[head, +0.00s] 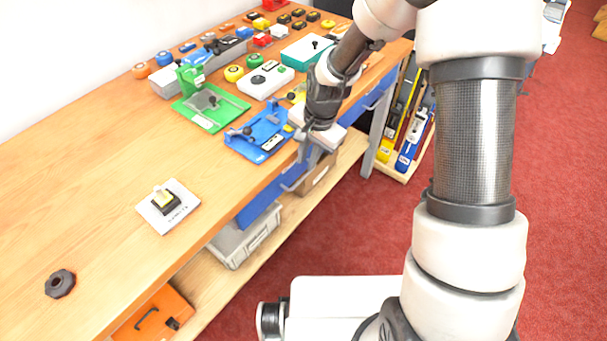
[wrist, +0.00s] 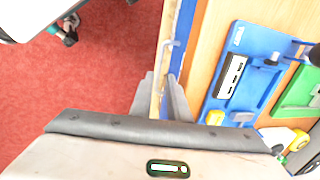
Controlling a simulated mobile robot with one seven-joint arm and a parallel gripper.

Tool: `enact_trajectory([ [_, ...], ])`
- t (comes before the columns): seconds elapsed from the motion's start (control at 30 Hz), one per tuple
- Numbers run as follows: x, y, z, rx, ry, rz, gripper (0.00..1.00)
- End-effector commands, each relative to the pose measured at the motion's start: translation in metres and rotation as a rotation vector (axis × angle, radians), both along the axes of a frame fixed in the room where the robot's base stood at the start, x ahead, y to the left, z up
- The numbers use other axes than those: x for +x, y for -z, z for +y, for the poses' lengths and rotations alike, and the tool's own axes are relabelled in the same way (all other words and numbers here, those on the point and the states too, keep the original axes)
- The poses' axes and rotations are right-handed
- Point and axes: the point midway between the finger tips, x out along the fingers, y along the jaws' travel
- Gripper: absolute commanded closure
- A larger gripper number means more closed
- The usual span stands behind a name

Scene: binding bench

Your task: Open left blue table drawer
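The left blue drawer (head: 262,193) sits under the front edge of the wooden table, and its front looks flush with that edge. In the wrist view its blue front (wrist: 186,32) is a narrow strip beside the tabletop. A pale handle (wrist: 172,44) sticks out from it, just beyond my fingertips. My gripper (head: 306,156) is at the table's front edge, by the right part of this drawer. In the wrist view my gripper (wrist: 161,78) has its two fingers apart with a narrow gap and nothing seen held. The head view partly hides the handle behind my gripper.
A blue fixture (head: 258,135) stands on the tabletop close to my gripper, with a green fixture (head: 210,107) behind it. A grey bin (head: 245,240) and a cardboard box (head: 318,175) stand on the lower shelf. Red carpet (head: 340,235) in front is clear.

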Motion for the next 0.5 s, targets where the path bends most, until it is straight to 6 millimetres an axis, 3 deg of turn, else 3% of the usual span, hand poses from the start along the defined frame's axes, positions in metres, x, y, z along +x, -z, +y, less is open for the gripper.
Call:
enact_trajectory([
  [0.03, 0.001, 0.014, 0.002, 0.000, -0.002, 0.003, 0.85],
  [0.2, 0.005, 0.046, 0.006, 0.000, 0.000, 0.001, 0.85],
  [0.5, 0.009, 0.074, 0.011, -0.001, 0.000, -0.001, 0.85],
])
